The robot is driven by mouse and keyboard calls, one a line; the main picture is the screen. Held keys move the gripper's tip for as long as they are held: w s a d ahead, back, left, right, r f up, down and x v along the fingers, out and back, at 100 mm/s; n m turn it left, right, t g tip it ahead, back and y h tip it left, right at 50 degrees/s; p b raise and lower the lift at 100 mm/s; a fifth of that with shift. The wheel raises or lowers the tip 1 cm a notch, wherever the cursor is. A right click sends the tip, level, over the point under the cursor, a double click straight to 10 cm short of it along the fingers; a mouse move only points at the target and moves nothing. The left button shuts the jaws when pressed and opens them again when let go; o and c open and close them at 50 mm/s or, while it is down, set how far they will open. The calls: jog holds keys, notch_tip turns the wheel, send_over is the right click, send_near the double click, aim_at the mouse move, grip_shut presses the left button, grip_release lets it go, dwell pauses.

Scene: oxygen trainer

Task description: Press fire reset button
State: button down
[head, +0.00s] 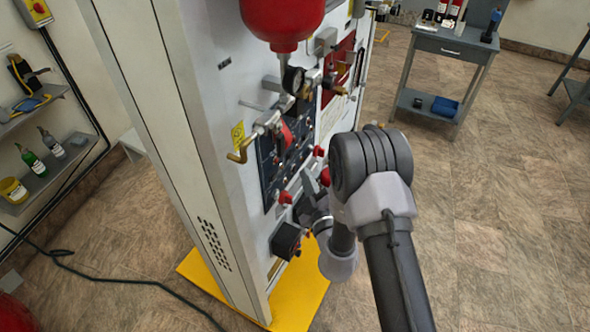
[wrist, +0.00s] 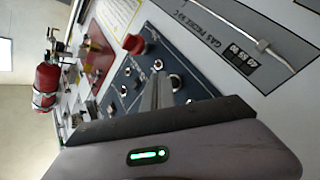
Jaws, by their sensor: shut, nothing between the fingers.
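The grey cabinet (head: 222,75) has a dark control panel (head: 270,150) on its face. The wrist view shows this dark panel (wrist: 200,68) closer, with several round silver-rimmed buttons, among them a dark-centred one (wrist: 174,81) and a pale one (wrist: 158,64). A red mushroom button (wrist: 134,44) sits at the panel's edge. Labels are too small to tell which is the fire reset button. My gripper (head: 308,180) is shut and empty, in front of the panel's lower part. Its fingers (wrist: 157,92) overlap the panel in the wrist view and hide part of it; contact cannot be told.
A red cylinder (head: 283,18), a gauge (head: 292,80) and brass valves (head: 245,145) stick out above the panel. A black box (head: 286,241) juts out below. Shelves (head: 55,172) stand left, a grey table (head: 452,45) at the back right.

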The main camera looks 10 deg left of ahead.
jog(key=shift+d, duration=0.1)
jog(key=d, duration=0.1)
jog(key=s+d, duration=0.1)
jog(key=d, duration=0.1)
jog(key=d+b, duration=0.1)
jog(key=shift+s+d, duration=0.35)
jog(key=shift+s, duration=0.05)
jog(key=shift+f, duration=0.1)
dwell(0.7)
